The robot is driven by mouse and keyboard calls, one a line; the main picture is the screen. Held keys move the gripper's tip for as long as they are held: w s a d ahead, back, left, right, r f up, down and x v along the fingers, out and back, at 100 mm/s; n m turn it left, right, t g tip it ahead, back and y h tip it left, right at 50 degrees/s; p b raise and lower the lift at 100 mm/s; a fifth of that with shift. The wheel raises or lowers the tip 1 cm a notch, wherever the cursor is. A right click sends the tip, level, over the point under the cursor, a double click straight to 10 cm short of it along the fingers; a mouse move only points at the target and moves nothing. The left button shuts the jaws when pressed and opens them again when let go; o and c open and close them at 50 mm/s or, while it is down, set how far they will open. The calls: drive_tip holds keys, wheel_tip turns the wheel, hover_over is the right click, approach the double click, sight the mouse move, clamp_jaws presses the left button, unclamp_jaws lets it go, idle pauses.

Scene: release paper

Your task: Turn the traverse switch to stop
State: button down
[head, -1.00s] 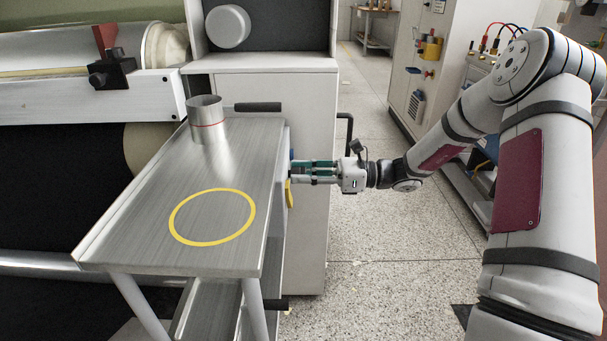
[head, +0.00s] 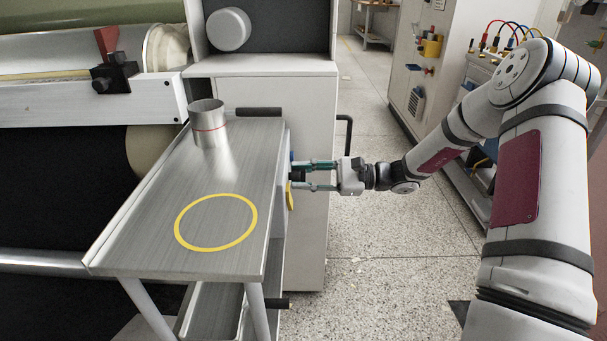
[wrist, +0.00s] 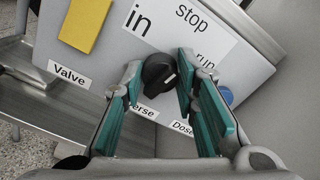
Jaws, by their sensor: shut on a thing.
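The traverse switch is a black rotary knob (wrist: 158,74) on a grey panel (wrist: 262,72), above a label partly hidden by a finger that ends in "erse". Printed words "in", "stop" and "run" stand above and to the right of it. A short pale mark shows on the knob's right side; where it points is hard to tell. My gripper (wrist: 160,70) is shut on the knob, one teal-padded finger on each side. In the head view my gripper (head: 297,175) reaches the panel beside the table's right edge, fingers spread one above the other.
A yellow part (wrist: 85,24) sits above the "Valve" label, and a blue button (wrist: 226,95) near the "Dose" label. The metal table (head: 150,225) holds a metal cylinder (head: 209,125) and a yellow ring marking (head: 216,249). Open floor (head: 385,250) lies right of the cabinet.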

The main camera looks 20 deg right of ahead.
drive_tip(key=shift+n, duration=1.1)
drive_tip(key=c, duration=1.2)
unclamp_jaws()
drive_tip(key=shift+c, duration=0.2)
drive_tip(key=shift+d, duration=0.15)
drive_tip(key=v, duration=1.1)
drive_tip(key=shift+d, duration=0.35)
drive_tip(key=shift+s, duration=0.15)
